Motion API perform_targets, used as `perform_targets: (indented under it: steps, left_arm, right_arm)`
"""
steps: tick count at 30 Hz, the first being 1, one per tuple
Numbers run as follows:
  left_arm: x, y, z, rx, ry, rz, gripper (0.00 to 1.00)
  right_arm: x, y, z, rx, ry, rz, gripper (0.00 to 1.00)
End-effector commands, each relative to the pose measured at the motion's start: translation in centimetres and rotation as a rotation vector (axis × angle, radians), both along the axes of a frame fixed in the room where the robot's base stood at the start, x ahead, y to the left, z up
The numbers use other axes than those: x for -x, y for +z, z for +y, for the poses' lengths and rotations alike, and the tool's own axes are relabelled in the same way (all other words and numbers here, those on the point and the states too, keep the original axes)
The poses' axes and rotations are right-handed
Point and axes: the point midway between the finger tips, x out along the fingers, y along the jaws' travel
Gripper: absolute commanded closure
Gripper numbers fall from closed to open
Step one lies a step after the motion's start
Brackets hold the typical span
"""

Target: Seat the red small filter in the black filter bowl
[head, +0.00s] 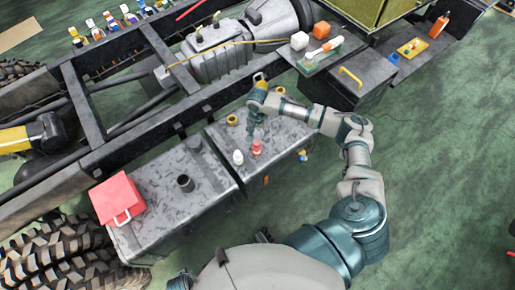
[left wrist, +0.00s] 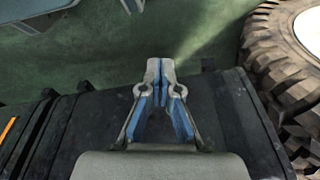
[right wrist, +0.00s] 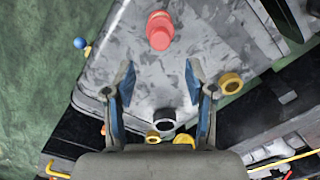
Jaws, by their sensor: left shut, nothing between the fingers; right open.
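The red small filter (head: 257,147) stands on the grey tank top in the head view, beside a white piece (head: 238,157). It also shows at the top of the right wrist view (right wrist: 160,35). A black cup-like piece (head: 185,183), which looks like the black filter bowl, stands on the left tank top. My right gripper (head: 252,133) is low over the right tank top, close to the red filter. In the right wrist view its fingers (right wrist: 160,82) are apart and empty, with the filter beyond them. My left gripper (left wrist: 160,68) is shut and empty in the left wrist view.
A red box (head: 116,200) with a white handle sits on the left tank (head: 165,232). The chassis rail runs behind the tanks.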

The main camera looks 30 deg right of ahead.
Motion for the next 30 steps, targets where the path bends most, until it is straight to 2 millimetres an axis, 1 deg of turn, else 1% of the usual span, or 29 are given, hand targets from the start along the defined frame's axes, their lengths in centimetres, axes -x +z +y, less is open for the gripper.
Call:
perform_targets:
  steps: [1,8,13,16,19,25,26,27,29,30]
  left_arm:
    - [-0.1,0.3,0.0,0.0,0.0,-0.002,1.0]
    - [-0.5,1.4,0.2,0.006,0.001,-0.006,1.0]
    - [-1.0,3.2,0.0,0.004,0.003,-0.013,1.0]
    - [-1.1,4.3,-0.1,0.003,0.005,-0.015,1.0]
    - [-1.2,4.9,-0.2,0.001,0.005,-0.016,1.0]
    - [-1.2,5.0,-0.2,0.003,0.005,-0.016,1.0]
    - [-1.2,5.0,-0.2,0.003,0.005,-0.016,1.0]
    - [-1.2,5.0,-0.1,0.003,0.005,-0.016,1.0]
    - [-1.2,4.9,-0.1,0.003,0.005,-0.015,1.0]
    - [-1.2,4.9,-0.1,0.002,0.005,-0.014,1.0]
  right_arm:
    - [0.0,-0.9,0.1,-0.001,0.001,0.0,0.45]
    - [0.1,-2.4,0.6,0.004,0.002,-0.002,0.45]
    - [0.9,-5.3,0.2,0.002,0.002,0.001,0.45]
    - [0.8,-6.6,0.1,-0.001,0.001,-0.001,0.45]
    - [0.8,-7.2,0.0,-0.002,0.002,-0.001,0.45]
    - [0.8,-7.1,0.1,-0.001,0.001,-0.002,0.45]
    - [0.8,-7.1,0.2,-0.001,0.002,-0.002,0.5]
    - [0.8,-7.1,0.2,-0.001,0.002,-0.002,0.6]
    - [0.8,-7.0,0.3,0.001,0.002,-0.002,0.75]
    - [0.8,-7.0,0.4,0.001,0.002,-0.002,0.85]
